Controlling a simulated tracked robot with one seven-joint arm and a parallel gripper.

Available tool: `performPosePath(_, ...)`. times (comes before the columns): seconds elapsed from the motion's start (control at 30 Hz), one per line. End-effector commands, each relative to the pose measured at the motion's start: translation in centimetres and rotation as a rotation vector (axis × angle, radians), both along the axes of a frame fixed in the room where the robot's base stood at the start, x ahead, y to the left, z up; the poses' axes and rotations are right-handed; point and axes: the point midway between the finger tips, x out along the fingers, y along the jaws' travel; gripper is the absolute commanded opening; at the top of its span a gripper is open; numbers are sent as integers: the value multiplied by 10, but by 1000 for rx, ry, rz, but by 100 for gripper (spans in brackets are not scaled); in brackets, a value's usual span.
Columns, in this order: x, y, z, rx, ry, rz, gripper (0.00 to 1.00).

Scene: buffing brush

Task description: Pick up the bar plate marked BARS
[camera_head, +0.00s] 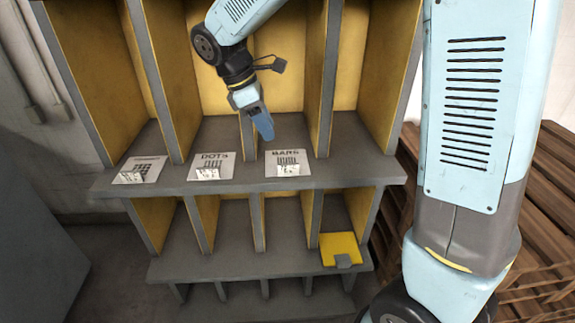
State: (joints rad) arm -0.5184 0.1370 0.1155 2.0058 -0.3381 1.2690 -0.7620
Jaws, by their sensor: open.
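The bar plate marked BARS (287,171) is a white plate with a bar pattern. It lies on the front ledge of the grey shelf, rightmost of three plates. A small white tag with a mark stands on its front part. My gripper (264,126) is open and empty. It hangs above the shelf, behind and a little left of the BARS plate in the picture, apart from it. The fingers are seen from the side, so the gap between them is hidden.
The DOTS plate (211,167) and another plate (140,170) lie left on the ledge (236,178). Yellow-walled dividers (317,80) stand behind. A yellow piece (340,249) sits in the lower right bay. Wooden slatted pallets (545,190) stand at right.

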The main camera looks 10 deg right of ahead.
Motion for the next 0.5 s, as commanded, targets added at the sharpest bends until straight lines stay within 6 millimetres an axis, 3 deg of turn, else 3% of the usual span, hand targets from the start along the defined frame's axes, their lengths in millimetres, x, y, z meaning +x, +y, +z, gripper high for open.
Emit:
performPosePath(0.3, -2, -21, -50, -1, 2, -4, 43)
performPosePath(0.5, -2, -28, -65, 0, 0, -3, 43)
